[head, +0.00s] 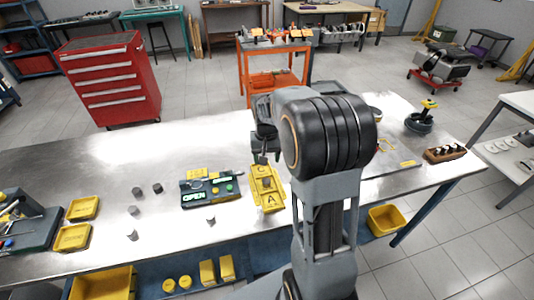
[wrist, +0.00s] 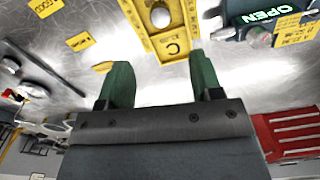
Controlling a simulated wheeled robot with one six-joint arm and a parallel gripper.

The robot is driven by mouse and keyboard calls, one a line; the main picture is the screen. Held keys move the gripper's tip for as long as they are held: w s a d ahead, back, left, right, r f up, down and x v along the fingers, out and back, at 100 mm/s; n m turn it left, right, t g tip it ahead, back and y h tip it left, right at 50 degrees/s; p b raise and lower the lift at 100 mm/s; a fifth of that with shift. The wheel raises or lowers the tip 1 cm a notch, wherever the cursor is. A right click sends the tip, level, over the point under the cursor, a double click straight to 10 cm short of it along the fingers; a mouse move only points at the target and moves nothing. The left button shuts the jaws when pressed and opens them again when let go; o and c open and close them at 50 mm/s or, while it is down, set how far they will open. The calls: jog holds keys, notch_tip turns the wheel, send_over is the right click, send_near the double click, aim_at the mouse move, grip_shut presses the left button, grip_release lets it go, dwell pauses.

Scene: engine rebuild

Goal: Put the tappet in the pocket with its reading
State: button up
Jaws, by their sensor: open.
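Several small grey cylinders that look like tappets stand apart on the bench left of centre, one (head: 157,188) near the gauge and another (head: 211,221) in front of it. The yellow pocket tray (head: 267,190) carries letters including C and A, and its C end (wrist: 172,47) shows in the wrist view. A bright round piece (wrist: 160,17) shows in the tray; I cannot tell if it is a tappet. My gripper (wrist: 160,78) is open, its green fingers apart with nothing between them, close to the C end. In the head view my gripper (head: 262,155) is partly hidden by my arm.
A dark gauge (head: 210,190) with a green OPEN display stands left of the tray; its display (wrist: 272,14) also shows in the wrist view. Yellow bins (head: 82,208) stand at the bench's left. A wooden block (head: 445,154) holds dark pieces at right. Bare bench lies around the cylinders.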

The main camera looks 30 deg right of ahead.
jog(key=s+a+r+n+t, duration=0.2)
jog(key=s+a+r, duration=0.2)
jog(key=s, duration=0.4)
jog(key=s+a+r+n+t, duration=0.2)
jog(key=s+a+r, duration=0.3)
jog(key=s, duration=0.3)
jog(key=shift+t, duration=0.3)
